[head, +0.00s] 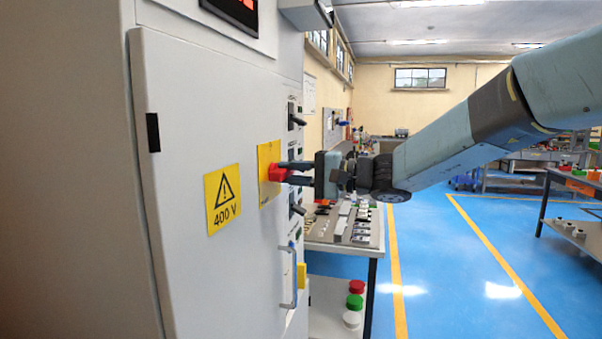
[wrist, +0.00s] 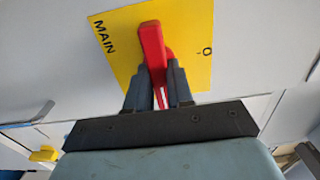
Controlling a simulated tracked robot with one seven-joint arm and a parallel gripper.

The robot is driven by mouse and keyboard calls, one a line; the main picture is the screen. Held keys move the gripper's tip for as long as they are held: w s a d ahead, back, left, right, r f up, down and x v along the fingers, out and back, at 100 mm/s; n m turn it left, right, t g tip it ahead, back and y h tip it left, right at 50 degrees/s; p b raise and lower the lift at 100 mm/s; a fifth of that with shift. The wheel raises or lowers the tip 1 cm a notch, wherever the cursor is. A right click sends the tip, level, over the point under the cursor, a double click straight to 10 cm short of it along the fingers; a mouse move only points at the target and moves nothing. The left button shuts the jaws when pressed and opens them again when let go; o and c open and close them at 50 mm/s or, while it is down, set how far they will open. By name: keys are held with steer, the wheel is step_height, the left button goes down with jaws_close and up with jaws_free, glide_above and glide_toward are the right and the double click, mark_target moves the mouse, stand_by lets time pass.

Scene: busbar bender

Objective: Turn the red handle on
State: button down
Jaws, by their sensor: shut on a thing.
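The red handle (head: 273,173) sits on a yellow plate (head: 264,158) on the front of a grey cabinet. In the wrist view the red handle (wrist: 153,50) stands out from the yellow plate (wrist: 190,25), which reads "MAIN" and has an "O" mark at its right side. My gripper (head: 290,173) reaches in from the right. Its two dark fingers (wrist: 160,84) are shut on the handle, one on each side. The handle's lower part is partly hidden between the fingers.
A yellow 400 V warning sign (head: 223,198) is on the cabinet door left of the handle. A door pull (head: 289,277) and small dark switches (head: 296,118) are near my gripper. A table (head: 345,243) with parts stands behind. Blue floor is open at right.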

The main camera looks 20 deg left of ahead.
steer(key=shift+f, duration=0.15)
steer(key=c, duration=1)
jaws_free()
steer(key=w+d, duration=0.2)
steer(key=d, duration=1.1)
steer(key=shift+w+d, duration=0.2)
steer(key=shift+d, duration=0.15)
steer(key=s+d+f+t+h, duration=0.2)
steer(key=s+d+f+h, duration=0.2)
steer(key=d, duration=0.9)
steer(key=s+d+f+m+t+h, duration=0.1)
steer(key=s+d+f+t+h, duration=0.2)
steer(key=s+d+h, duration=0.4)
steer(key=s+d+f+t+h, duration=0.3)
steer(key=s+d+f+h, duration=0.2)
steer(key=d, duration=1.4)
steer(key=shift+s+d+m+h, duration=0.3)
steer(key=shift+s+h, duration=0.35)
steer(key=shift+h, duration=0.25)
